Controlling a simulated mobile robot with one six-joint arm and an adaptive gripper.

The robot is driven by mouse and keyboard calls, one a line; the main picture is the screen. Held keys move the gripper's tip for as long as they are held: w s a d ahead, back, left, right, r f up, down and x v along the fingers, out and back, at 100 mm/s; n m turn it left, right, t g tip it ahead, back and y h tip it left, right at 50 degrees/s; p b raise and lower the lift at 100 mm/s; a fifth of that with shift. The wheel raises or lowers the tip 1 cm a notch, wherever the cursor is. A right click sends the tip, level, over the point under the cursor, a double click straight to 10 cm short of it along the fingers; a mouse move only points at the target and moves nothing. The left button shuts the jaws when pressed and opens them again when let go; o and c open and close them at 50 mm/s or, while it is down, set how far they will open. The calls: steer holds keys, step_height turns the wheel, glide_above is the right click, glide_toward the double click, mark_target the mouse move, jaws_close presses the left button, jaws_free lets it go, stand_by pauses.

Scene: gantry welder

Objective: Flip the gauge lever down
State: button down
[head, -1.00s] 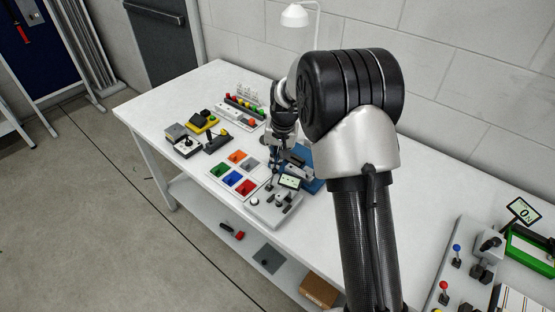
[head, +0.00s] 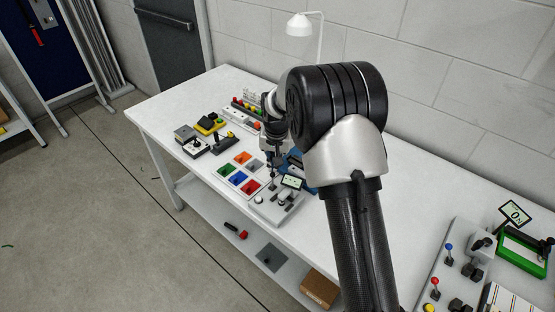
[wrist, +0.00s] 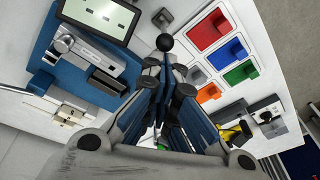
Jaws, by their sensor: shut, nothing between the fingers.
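In the wrist view the display (wrist: 100,14) is at the top left, with marks too small to read. A black ball knob (wrist: 165,43), seemingly the lever's end, shows just beyond my fingertips. My gripper (wrist: 166,68) is shut and empty, with its tips close to the knob; I cannot tell whether they touch. In the head view my gripper (head: 271,172) is low over the back of the gauge unit. The lever's tilt is hard to judge.
A tray of coloured bins (head: 239,174) lies just left of the gauge unit. A blue-based fixture (wrist: 60,75) stands close on the other side. Joystick boxes (head: 195,146) and a button strip (head: 243,115) are farther off. A lever panel (head: 447,262) is at the right.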

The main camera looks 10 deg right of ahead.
steer(key=shift+s+a+r, duration=0.15)
steer(key=shift+s+a, duration=0.25)
steer(key=shift+a, duration=0.25)
steer(key=shift+r+p, duration=0.1)
steer(key=shift+p, duration=0.2)
steer(key=shift+r+p, duration=0.55)
steer(key=shift+r, duration=0.2)
